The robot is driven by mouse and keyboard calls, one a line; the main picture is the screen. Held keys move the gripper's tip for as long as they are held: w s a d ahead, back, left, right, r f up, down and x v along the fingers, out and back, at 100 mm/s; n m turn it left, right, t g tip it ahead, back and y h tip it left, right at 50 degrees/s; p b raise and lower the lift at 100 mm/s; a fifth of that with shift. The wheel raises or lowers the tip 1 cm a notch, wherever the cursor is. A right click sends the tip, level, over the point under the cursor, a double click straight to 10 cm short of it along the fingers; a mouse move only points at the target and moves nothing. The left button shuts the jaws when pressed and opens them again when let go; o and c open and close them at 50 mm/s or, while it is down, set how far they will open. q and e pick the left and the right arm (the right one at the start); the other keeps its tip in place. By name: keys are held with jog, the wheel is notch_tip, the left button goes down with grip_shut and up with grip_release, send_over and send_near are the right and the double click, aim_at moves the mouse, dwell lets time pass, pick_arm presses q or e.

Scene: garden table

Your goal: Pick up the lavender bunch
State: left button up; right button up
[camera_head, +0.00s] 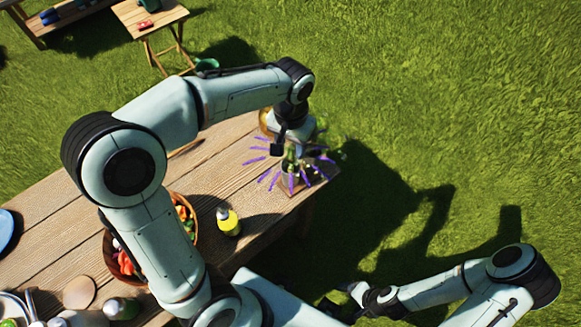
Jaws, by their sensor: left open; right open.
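The lavender bunch (269,174), with purple flower spikes and green stems, is at the right end of the wooden table (160,187). Its spikes fan out around my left gripper (291,161), which points down right over it. The gripper is open, and its fingers and the stems between them are partly hidden by my wrist. I cannot tell whether the fingers touch the stems. My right gripper (343,302) is open and empty, low over the grass beside the table.
A basket of vegetables (186,210) stands on the table, partly hidden by my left arm. A round golden thing (265,122) is behind the lavender. A small side table (150,17) stands on the grass behind.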

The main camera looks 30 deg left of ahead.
aim_at(291, 156)
pick_arm(q)
notch_tip(291, 156, down, 5)
jog(key=shift+s+f, duration=0.1)
jog(key=shift+f, duration=0.1)
grip_shut()
